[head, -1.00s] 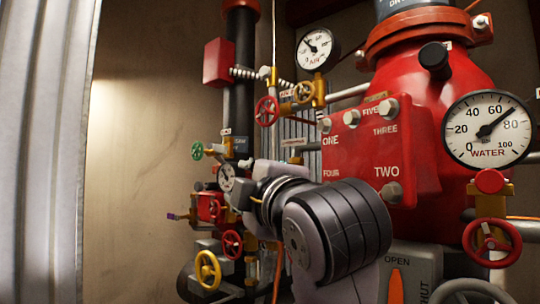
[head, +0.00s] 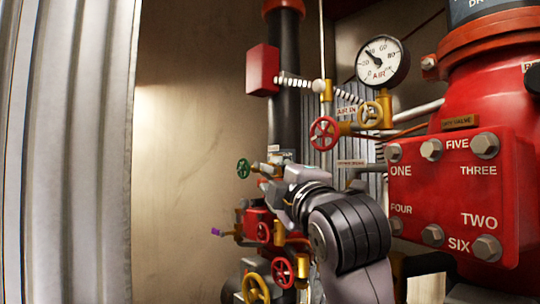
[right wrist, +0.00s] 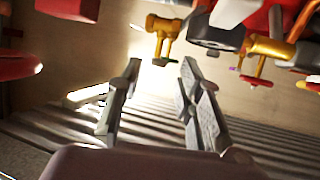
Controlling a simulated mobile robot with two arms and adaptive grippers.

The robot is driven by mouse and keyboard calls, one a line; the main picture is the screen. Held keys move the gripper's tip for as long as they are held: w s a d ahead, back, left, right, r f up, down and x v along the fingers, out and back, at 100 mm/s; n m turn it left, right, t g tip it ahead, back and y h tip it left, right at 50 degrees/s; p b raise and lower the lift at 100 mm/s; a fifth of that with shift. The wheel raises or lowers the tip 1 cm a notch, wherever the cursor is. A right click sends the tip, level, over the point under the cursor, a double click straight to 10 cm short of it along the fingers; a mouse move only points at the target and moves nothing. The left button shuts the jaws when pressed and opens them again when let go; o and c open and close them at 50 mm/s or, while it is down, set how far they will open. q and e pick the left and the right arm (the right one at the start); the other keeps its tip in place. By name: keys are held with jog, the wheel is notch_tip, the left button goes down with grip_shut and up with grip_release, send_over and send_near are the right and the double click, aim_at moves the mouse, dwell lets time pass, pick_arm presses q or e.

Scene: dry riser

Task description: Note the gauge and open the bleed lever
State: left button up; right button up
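The round white AIR gauge (head: 382,61) is at upper right in the head view, its dark needle pointing up and left. A small lever with a purple tip (head: 216,232) sticks out left of the lower valve cluster; I cannot tell for sure that it is the bleed lever. My left gripper is out of view.
A red valve body with a numbered plate (head: 455,190) stands at right. Red (head: 324,133), green (head: 243,168) and yellow (head: 256,289) handwheels crowd around my right arm. A black pipe (head: 284,110) rises behind. The beige wall (head: 190,130) at left is clear.

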aim_at(273, 170)
jog(key=p+x, duration=0.1)
jog(key=x, duration=0.2)
jog(key=shift+w+r+p, duration=0.3)
jog(key=shift+p, duration=0.05)
jog(key=shift+w+a, duration=0.15)
jog(key=shift+w, duration=0.4)
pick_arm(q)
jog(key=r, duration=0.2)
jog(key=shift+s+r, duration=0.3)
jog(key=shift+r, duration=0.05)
pick_arm(e)
jog(key=shift+s, duration=0.1)
jog(key=shift+c, duration=0.6)
grip_shut()
